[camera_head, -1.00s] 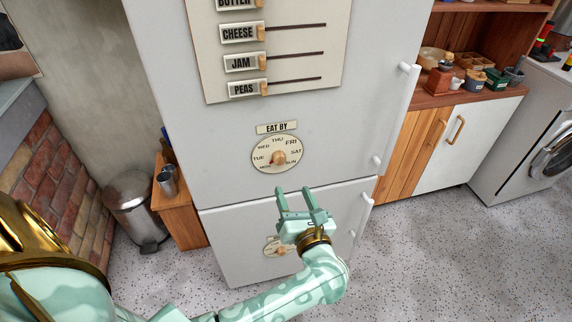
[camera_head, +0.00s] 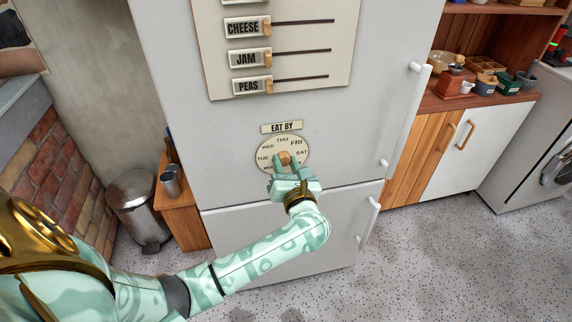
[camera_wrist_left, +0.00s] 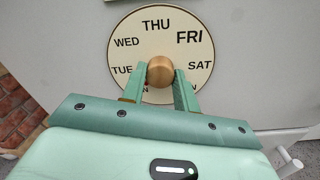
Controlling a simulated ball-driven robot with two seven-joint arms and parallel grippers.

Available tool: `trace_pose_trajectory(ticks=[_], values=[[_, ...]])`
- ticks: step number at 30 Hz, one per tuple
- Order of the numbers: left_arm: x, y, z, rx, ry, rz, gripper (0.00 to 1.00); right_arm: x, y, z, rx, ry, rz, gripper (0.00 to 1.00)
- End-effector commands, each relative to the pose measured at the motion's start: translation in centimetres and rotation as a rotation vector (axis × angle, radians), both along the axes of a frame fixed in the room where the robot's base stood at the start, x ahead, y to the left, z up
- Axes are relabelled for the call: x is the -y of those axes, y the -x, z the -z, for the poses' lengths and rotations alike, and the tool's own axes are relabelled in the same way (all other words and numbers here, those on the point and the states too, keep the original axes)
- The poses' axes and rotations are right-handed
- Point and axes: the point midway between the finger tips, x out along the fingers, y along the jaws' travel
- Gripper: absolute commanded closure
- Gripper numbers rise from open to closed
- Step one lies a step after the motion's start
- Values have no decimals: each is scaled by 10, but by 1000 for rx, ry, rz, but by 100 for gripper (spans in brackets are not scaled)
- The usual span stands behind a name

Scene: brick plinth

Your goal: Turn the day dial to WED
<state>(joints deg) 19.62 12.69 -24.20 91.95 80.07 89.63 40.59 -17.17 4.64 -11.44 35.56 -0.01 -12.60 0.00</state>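The day dial (camera_head: 300,143) is a round cream disc under an EAT BY label (camera_head: 281,127) on the fridge front. It carries day names, with THU at the top and WED at upper left. Its wooden knob (camera_head: 284,158) is in the middle, and it also shows in the left wrist view (camera_wrist_left: 160,70). My left gripper (camera_head: 286,172) is at the dial from below, one finger on each side of the knob. The fingers look very close to the knob, but I cannot tell whether they press on it. They cover part of the lower dial. My right gripper is out of view.
Above the dial is a panel with sliders labelled CHEESE, JAM and PEAS (camera_head: 248,86). The fridge handle (camera_head: 410,115) is to the right. A metal bin (camera_head: 138,205) and small wooden stand (camera_head: 180,215) are at left. Wooden cupboards (camera_head: 425,150) stand at right.

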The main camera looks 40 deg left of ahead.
Motion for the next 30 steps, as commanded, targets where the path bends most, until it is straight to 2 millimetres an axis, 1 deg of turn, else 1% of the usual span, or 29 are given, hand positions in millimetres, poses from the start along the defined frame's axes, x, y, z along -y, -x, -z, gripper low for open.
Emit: trace_pose_trajectory(ticks=[8,14,20,30], values=[[0,0,0,-5,-4,0,92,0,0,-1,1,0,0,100],[1,1,-1,-47,-40,-1,92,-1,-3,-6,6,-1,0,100],[1,1,-3,-144,-121,-1,92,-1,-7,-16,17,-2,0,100],[1,1,-4,-385,-327,1,92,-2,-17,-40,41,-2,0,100]])
